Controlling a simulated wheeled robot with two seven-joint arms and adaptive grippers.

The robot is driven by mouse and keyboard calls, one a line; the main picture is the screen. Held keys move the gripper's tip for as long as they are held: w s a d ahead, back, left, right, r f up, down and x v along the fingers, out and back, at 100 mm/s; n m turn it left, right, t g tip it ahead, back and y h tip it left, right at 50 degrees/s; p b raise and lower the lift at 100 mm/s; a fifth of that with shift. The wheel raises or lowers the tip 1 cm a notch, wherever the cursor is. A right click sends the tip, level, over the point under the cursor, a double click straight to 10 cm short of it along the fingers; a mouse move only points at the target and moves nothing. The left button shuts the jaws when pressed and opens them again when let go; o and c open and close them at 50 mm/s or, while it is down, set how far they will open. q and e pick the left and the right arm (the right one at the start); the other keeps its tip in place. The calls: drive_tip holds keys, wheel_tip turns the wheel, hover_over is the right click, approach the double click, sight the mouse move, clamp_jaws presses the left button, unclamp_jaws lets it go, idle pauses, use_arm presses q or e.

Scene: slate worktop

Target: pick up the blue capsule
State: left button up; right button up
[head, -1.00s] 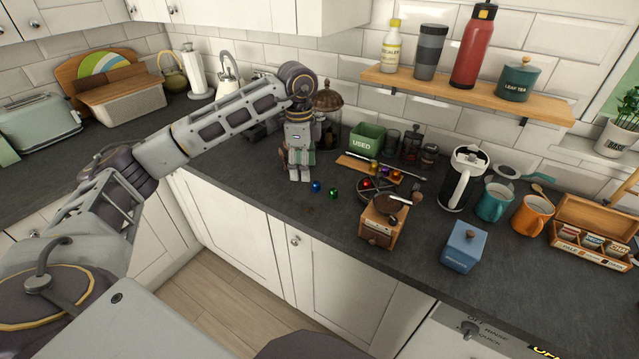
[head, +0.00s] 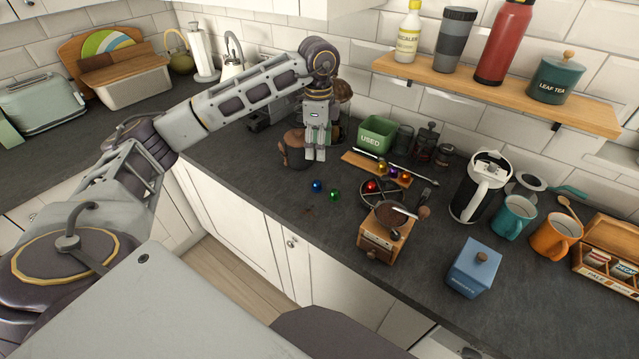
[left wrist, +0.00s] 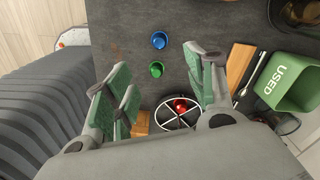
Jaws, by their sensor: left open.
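The blue capsule (head: 317,186) lies on the slate worktop, left of a green capsule (head: 334,195). In the left wrist view the blue capsule (left wrist: 159,40) lies beyond the green capsule (left wrist: 156,69), apart from it. My left gripper (head: 315,156) is above the worktop, behind the blue capsule in the head view. In the left wrist view its green-padded fingers (left wrist: 165,95) are spread wide with nothing between the pads, and both capsules show in the gap farther out. My right gripper is not in view.
A round divided holder (head: 374,199) with a red capsule stands right of the loose capsules, near a wooden grinder (head: 382,234). A green "USED" bin (head: 374,136) and a wooden board (head: 361,162) with several capsules are behind. The worktop left of the blue capsule is clear.

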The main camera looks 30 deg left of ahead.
use_arm(q)
hover_over(317, 182)
drive_tip(key=f, duration=0.7)
drive_tip(key=shift+d+f+p, duration=0.2)
drive_tip(key=shift+f+p, duration=0.1)
drive_tip(key=shift+f, duration=0.45)
drive_tip(key=shift+a+f+p, duration=0.15)
drive_tip(key=shift+f+p, duration=0.1)
drive_tip(key=shift+f, duration=0.8)
drive_tip(key=shift+a+f+p, duration=0.1)
drive_tip(key=shift+f+p, duration=0.1)
drive_tip(key=shift+f, duration=1.4)
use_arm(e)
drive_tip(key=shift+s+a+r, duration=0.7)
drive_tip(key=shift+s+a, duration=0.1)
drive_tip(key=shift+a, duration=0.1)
use_arm(q)
drive_tip(key=shift+c, duration=0.5)
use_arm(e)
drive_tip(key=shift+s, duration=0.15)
